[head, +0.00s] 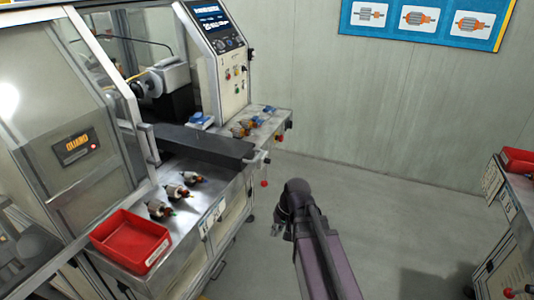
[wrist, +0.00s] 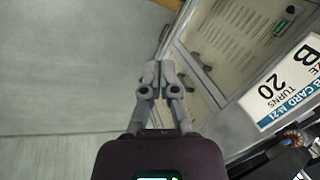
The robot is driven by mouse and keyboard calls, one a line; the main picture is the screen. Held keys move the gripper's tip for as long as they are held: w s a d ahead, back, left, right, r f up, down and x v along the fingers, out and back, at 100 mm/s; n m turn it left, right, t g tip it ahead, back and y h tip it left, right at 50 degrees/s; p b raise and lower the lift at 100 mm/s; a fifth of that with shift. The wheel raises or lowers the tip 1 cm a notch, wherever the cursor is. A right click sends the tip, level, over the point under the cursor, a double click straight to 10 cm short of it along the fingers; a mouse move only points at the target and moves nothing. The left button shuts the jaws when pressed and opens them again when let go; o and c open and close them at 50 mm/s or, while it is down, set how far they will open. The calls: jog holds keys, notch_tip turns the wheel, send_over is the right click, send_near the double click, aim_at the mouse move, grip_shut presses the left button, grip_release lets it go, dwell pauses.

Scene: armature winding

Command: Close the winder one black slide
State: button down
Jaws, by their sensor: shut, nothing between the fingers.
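The black slide (head: 205,145) is a long dark bar on the winder (head: 60,100) at the left of the head view. It sticks out from the open machine across the metal deck, its right end near the deck's front edge. My gripper (head: 278,230) hangs from my arm in the head view, right of the slide's end and apart from it, over the floor; its fingertips are too small to make out there. In the wrist view my gripper (wrist: 159,75) has its two fingers together with nothing between them.
A red tray (head: 130,240) and several armatures (head: 178,192) lie on the deck in front of the slide. More armatures (head: 245,127) lie behind it, beside the control panel (head: 228,60). Open floor (head: 390,210) lies to the right.

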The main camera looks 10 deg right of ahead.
jog(key=w+d+r+m+t+y+p, duration=0.2)
jog(key=w+d+r+m+t+y, duration=0.25)
jog(key=w+r, duration=0.45)
jog(key=m+t+y+p, duration=0.1)
jog(key=t+y, duration=0.3)
jog(key=y, duration=0.1)
send_near(262, 153)
jog(key=v, duration=0.6)
jog(key=shift+s+r, duration=0.1)
jog(key=shift+r, duration=0.15)
jog(key=shift+f, duration=0.1)
jog(key=b+x, duration=0.3)
jog(key=x, duration=1.1)
jog(key=shift+f, duration=0.2)
jog(key=shift+d+h, duration=0.1)
jog(key=shift+h, duration=0.15)
